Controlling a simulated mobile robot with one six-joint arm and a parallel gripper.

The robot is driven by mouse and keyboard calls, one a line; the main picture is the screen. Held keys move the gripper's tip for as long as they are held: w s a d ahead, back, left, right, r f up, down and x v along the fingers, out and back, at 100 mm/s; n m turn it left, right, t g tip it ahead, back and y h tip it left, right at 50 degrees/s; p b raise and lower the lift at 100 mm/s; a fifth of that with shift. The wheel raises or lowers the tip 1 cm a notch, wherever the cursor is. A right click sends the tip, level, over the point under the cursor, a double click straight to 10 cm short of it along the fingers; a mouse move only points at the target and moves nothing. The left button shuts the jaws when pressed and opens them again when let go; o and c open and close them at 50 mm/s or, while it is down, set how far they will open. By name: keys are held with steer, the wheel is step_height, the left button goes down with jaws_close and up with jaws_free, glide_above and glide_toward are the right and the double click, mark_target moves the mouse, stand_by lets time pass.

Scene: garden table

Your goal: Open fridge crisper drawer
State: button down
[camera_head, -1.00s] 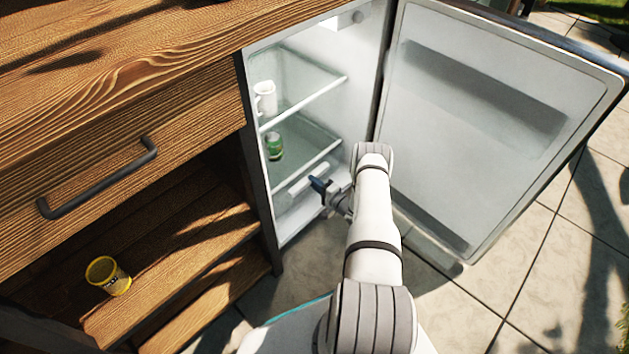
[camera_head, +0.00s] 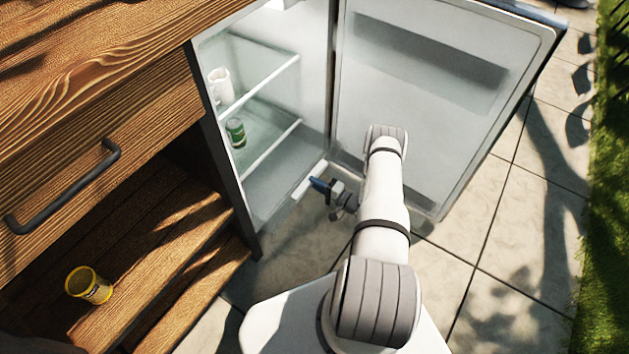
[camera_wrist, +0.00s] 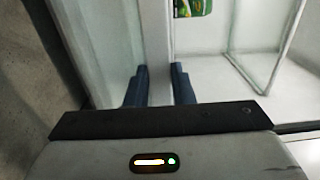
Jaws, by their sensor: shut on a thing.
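The fridge (camera_head: 275,110) stands with its door (camera_head: 430,100) swung wide open to the right. The clear crisper drawer (camera_head: 275,187) is at its bottom, with a pale bar handle (camera_head: 310,180) along the front; it looks pulled partly out. My gripper (camera_head: 320,186) is at this handle, its blue fingers shut on the bar. In the wrist view my gripper (camera_wrist: 159,85) has one finger on each side of the pale handle (camera_wrist: 155,45). The drawer's inside looks empty where I can see it.
A white jug (camera_head: 219,85) and a green can (camera_head: 235,132) stand on the shelves above the drawer. A wooden cabinet (camera_head: 90,100) with a yellow tin (camera_head: 88,285) on its lower board is to the left. Paved floor (camera_head: 500,240) is clear at the right.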

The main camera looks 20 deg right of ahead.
steer(key=shift+f, duration=0.25)
steer(key=c, duration=1.5)
jaws_free()
steer(key=shift+o, duration=0.9)
steer(key=shift+w, duration=0.1)
steer(key=shift+r, duration=0.1)
steer(key=p+v, duration=0.2)
steer(key=v, duration=0.5)
steer(key=shift+s, duration=0.35)
steer(key=shift+d, duration=0.15)
